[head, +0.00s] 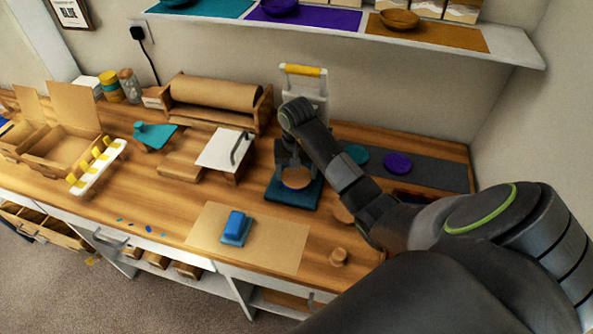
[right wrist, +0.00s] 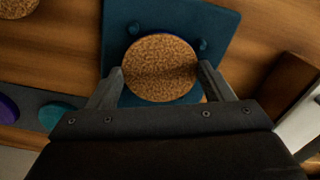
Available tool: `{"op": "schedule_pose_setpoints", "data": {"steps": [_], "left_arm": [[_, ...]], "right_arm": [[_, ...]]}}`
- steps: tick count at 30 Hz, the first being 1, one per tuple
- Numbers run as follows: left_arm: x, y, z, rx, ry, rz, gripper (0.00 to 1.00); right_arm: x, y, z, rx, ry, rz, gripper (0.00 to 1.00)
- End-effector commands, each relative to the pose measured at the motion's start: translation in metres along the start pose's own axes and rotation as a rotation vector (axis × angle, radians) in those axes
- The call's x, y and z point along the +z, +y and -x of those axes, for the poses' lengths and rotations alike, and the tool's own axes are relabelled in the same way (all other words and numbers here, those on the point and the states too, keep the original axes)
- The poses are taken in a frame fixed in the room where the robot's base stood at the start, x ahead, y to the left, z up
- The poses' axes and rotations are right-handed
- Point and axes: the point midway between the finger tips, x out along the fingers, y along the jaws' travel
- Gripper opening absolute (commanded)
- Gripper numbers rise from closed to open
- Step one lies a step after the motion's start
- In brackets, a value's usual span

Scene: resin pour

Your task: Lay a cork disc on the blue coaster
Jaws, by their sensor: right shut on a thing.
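My right gripper (head: 293,168) is shut on a round cork disc (head: 296,178), over the teal square base (head: 290,195) of a stand with a yellow handle (head: 303,70). In the right wrist view the cork disc (right wrist: 160,68) sits between the two fingertips (right wrist: 160,85). A thin blue-purple edge (right wrist: 203,97) shows under the disc's rim; the disc hides most of what it belongs to, and I cannot tell whether the two touch. My left gripper is in neither view.
A teal disc (head: 355,153) and a purple disc (head: 397,162) lie on a dark mat (head: 435,172). A blue block (head: 236,222) sits on brown paper (head: 275,246). A shelf (head: 510,48) runs above.

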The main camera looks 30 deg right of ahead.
Motion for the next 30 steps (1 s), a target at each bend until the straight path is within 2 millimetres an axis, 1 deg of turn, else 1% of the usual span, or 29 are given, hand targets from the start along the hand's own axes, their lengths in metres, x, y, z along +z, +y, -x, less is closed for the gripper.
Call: {"op": "schedule_pose_setpoints", "data": {"steps": [5,6,11,12,19,22,30], "left_arm": [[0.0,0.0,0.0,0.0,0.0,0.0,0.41],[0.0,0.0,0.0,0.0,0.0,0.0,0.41],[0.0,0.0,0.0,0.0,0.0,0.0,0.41],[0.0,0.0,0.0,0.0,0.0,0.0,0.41],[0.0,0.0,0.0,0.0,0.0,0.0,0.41],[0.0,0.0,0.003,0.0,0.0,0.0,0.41],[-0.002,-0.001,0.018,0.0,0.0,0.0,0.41]], "right_arm": [[0.002,0.001,-0.003,0.002,-0.006,-0.001,0.5],[0.002,0.001,-0.003,0.002,-0.006,-0.001,0.77],[0.001,0.001,-0.002,0.001,-0.004,-0.001,0.97],[0.001,0.001,-0.002,0.001,-0.004,0.0,0.99],[0.001,0.0,-0.001,0.001,-0.002,0.0,0.99],[0.0,0.0,0.003,0.0,-0.002,0.0,0.99],[0.0,0.0,0.029,0.0,0.001,0.0,0.99]]}}
